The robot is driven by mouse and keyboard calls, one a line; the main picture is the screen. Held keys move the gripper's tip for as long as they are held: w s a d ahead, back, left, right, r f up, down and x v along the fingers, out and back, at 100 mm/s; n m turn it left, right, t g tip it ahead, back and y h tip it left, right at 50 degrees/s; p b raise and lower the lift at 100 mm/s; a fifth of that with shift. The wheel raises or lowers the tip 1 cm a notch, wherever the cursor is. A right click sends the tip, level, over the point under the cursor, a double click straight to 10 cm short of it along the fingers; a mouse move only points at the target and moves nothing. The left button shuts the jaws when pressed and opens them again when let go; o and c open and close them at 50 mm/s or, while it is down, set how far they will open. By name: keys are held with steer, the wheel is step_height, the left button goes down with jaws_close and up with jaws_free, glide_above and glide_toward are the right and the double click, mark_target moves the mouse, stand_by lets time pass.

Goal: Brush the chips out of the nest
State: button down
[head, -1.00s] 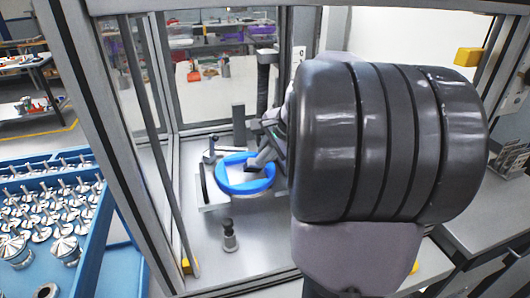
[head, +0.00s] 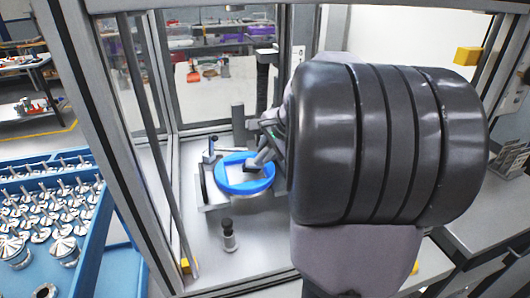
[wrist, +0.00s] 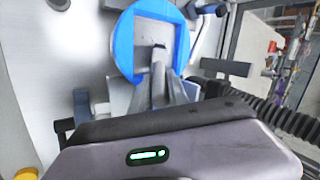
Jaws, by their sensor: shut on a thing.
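The nest is a blue ring (head: 222,178) with a pale floor (head: 235,173), low inside the machine enclosure. In the wrist view the blue rim (wrist: 124,45) stands upright in the picture around the pale floor. My gripper (head: 264,150) reaches in from the right, over the right part of the ring. It is shut on a slim grey tool, likely the brush (head: 256,163), whose lower end is at or just above the floor. The gripper fingers (wrist: 162,92) show in the wrist view. A small dark mark (wrist: 158,46) lies at the tool's end; I cannot tell if it is bristles or chips.
A short post with a dark top (head: 228,236) stands in front of the nest, and a small upright fixture (head: 209,150) stands behind its left side. The enclosure frame (head: 115,130) rises at left. A blue tray of metal parts (head: 100,235) lies outside it.

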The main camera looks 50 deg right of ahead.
mark_target(247, 162)
steer(key=w+a, duration=0.2)
steer(key=a, duration=0.1)
steer(key=shift+s+d, duration=0.6)
steer(key=shift+d, duration=0.35)
steer(key=shift+s+d, duration=0.6)
steer(key=shift+d, duration=0.35)
steer(key=a, duration=0.4)
steer(key=shift+w+a+b, duration=0.35)
steer(key=shift+a+b, duration=0.05)
steer(key=shift+s+d, duration=0.6)
steer(key=shift+d, duration=0.35)
steer(key=shift+s+d, duration=0.55)
steer(key=shift+d, duration=0.35)
steer(key=shift+w+a, duration=0.6)
steer(key=shift+a, duration=0.35)
steer(key=shift+w+a, duration=0.55)
steer(key=shift+a, duration=0.35)
steer(key=shift+s+d, duration=0.6)
steer(key=shift+d, duration=0.35)
steer(key=shift+s+d, duration=0.55)
steer(key=shift+d, duration=0.4)
steer(key=shift+r, duration=0.1)
step_height(247, 162, up, 6)
steer(key=p, duration=0.4)
steer(key=shift+p, duration=0.35)
